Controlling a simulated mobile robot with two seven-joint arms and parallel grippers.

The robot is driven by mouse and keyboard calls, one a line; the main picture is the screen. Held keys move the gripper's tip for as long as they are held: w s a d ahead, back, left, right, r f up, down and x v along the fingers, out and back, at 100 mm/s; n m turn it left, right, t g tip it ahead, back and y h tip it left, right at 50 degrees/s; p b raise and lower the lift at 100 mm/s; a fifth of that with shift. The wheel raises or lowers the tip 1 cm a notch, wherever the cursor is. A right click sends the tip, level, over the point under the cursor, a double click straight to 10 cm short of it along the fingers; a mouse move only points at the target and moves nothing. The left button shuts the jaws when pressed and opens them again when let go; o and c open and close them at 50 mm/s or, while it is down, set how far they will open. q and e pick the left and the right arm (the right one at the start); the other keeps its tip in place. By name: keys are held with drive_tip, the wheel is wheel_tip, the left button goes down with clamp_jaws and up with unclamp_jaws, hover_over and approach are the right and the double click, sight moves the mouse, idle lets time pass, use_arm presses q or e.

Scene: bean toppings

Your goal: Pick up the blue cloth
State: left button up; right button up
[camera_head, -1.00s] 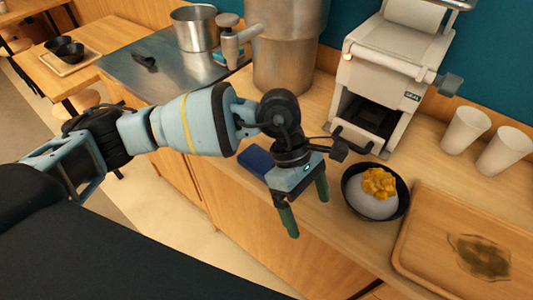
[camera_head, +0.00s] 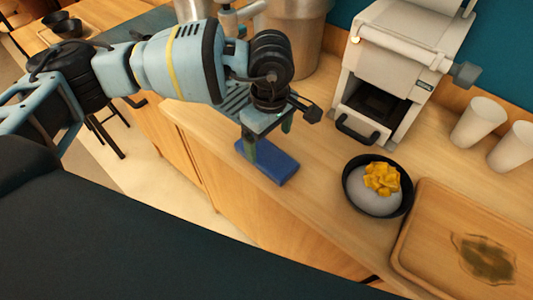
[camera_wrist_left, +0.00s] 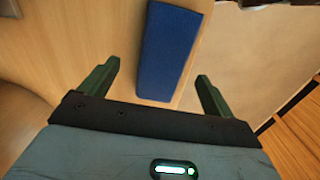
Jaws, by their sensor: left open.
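The blue cloth (camera_head: 276,165) is a folded, flat rectangle lying near the front edge of the wooden counter. In the left wrist view the cloth (camera_wrist_left: 168,50) lies ahead of and between the two green fingers, lengthwise. My left gripper (camera_head: 268,137) is over the cloth in the head view, its fingers pointing down and partly covering the far part of it. In the left wrist view the left gripper (camera_wrist_left: 160,82) is open, with nothing held. Whether the fingertips touch the cloth cannot be told. My right gripper is not in view.
A black bowl (camera_head: 351,195) with a white mound and yellow topping stands right of the cloth. A wooden tray (camera_head: 418,217) is at the right. A white machine (camera_head: 393,55), a metal pot (camera_head: 296,40) and white cups (camera_head: 478,122) stand behind. Counter between cloth and bowl is clear.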

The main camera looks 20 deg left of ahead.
sight(267, 152)
use_arm(q)
drive_tip(key=shift+s+a+f+p, duration=0.1)
drive_tip(key=shift+a+f+p, duration=0.05)
drive_tip(key=shift+f, duration=1.15)
drive_tip(key=shift+a+f+p, duration=0.15)
drive_tip(key=shift+f, duration=1.1)
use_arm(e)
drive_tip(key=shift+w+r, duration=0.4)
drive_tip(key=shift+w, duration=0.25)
use_arm(q)
drive_tip(key=shift+c, duration=0.3)
drive_tip(key=c, duration=1)
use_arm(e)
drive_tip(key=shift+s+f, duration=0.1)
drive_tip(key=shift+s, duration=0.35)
use_arm(q)
drive_tip(key=shift+r, duration=0.1)
